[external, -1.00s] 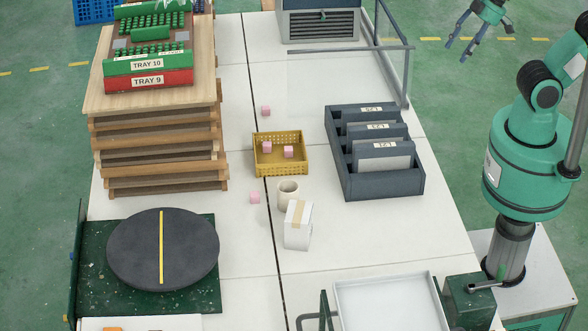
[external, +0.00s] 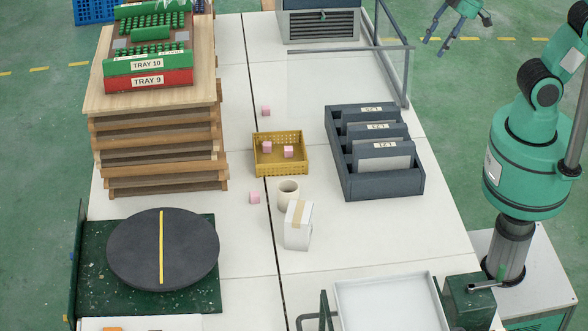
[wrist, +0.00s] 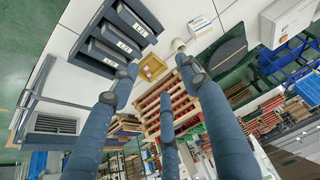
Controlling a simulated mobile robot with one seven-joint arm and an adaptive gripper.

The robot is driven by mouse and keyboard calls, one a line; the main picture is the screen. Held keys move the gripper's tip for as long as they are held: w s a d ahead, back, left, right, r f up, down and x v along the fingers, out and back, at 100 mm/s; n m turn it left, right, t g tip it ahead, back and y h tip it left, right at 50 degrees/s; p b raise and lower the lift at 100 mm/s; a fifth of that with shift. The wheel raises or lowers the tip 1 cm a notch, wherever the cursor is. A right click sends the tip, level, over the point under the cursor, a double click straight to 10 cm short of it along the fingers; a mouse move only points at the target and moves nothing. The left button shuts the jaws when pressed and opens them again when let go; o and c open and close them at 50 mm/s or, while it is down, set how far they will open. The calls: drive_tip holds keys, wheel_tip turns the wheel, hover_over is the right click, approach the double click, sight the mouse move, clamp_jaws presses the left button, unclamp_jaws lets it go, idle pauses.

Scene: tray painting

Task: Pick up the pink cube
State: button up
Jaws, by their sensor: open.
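Several small pink cubes show in the external view. One pink cube (external: 266,110) lies on the white table behind the yellow basket (external: 255,161). Another pink cube (external: 254,197) lies in front of the basket, left of a beige cup. Two more, a left pink cube (external: 266,147) and a right pink cube (external: 289,152), are inside the basket. My gripper (external: 434,47) is open and empty, high at the upper right, well apart from every cube. Its spread fingers (wrist: 160,100) fill much of the wrist view, where the basket (wrist: 141,73) appears small between them.
A beige cup (external: 288,191) and white box (external: 298,235) stand in front of the basket. A dark divided rack (external: 380,192) is to its right. Stacked wooden pallets (external: 150,150) are left, a dark turntable (external: 140,262) front left. A clear panel (external: 345,75) stands at the back right.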

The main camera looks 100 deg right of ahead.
drive_tip(key=w+f+p, duration=0.1)
drive_tip(key=w+f, duration=0.2)
drive_tip(key=w, duration=0.8)
drive_tip(key=w+d+f+g+p, duration=0.1)
drive_tip(key=w+f, duration=0.2)
drive_tip(key=w, duration=0.7)
drive_tip(key=w+f+p, duration=0.1)
drive_tip(key=w+f, duration=0.3)
drive_tip(key=w, duration=0.7)
drive_tip(key=w+f, duration=0.6)
drive_tip(key=f, duration=0.3)
drive_tip(key=w+d+f+p, duration=0.1)
drive_tip(key=w+f, duration=0.5)
drive_tip(key=f, duration=0.4)
drive_tip(key=w+d+f+g+p, duration=0.1)
drive_tip(key=w+f, duration=0.4)
drive_tip(key=f, duration=0.4)
drive_tip(key=shift+w+f, duration=0.15)
drive_tip(key=shift+w, duration=0.25)
drive_tip(key=shift+d+f, duration=0.1)
hover_over(256, 196)
drive_tip(key=s+d, duration=0.2)
drive_tip(key=shift+w+a+f+b, duration=0.1)
drive_tip(key=shift+f+b, duration=0.05)
drive_tip(key=shift+f, duration=1.9)
drive_tip(key=shift+w+f+b, duration=0.1)
drive_tip(key=shift+f+b, duration=0.05)
drive_tip(key=shift+f, duration=1.85)
drive_tip(key=shift+f, duration=0.1)
